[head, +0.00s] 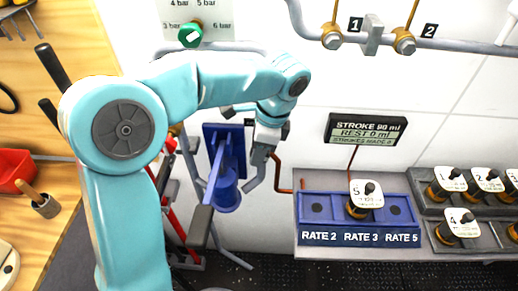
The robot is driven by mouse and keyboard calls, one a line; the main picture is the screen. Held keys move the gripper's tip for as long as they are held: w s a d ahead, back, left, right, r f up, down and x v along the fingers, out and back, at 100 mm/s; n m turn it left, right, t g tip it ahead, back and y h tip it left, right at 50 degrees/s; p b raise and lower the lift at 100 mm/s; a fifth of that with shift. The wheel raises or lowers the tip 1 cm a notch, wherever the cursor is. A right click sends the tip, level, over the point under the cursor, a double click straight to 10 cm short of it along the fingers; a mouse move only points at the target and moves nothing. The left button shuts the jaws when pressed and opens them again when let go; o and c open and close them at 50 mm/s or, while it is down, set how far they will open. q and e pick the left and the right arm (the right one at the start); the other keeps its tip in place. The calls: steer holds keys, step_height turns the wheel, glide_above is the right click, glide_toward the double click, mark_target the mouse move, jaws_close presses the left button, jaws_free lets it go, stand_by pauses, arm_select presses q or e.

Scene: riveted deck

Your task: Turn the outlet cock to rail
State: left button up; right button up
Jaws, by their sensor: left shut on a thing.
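My left arm comes in from the left, and its gripper (264,152) is at the right side of the blue pump (226,192), against the grey pipework there. The gripper is shut on what appears to be the outlet cock, which is mostly hidden behind the jaws and wrist. I cannot tell which way the cock points. My right gripper is not in view.
A green knob (191,35) is on a pressure plate above. A stroke display (366,130) hangs on the wall. A blue rate tray (312,222) holds a number 5 piece (366,197). A red bin (14,170) is at far left.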

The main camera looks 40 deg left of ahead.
arm_select(q)
steer(key=shift+d, duration=0.1)
steer(key=o, duration=1)
steer(key=shift+c, duration=0.2)
steer(key=p+v, duration=0.2)
steer(key=v, duration=1.4)
steer(key=shift+r, duration=0.15)
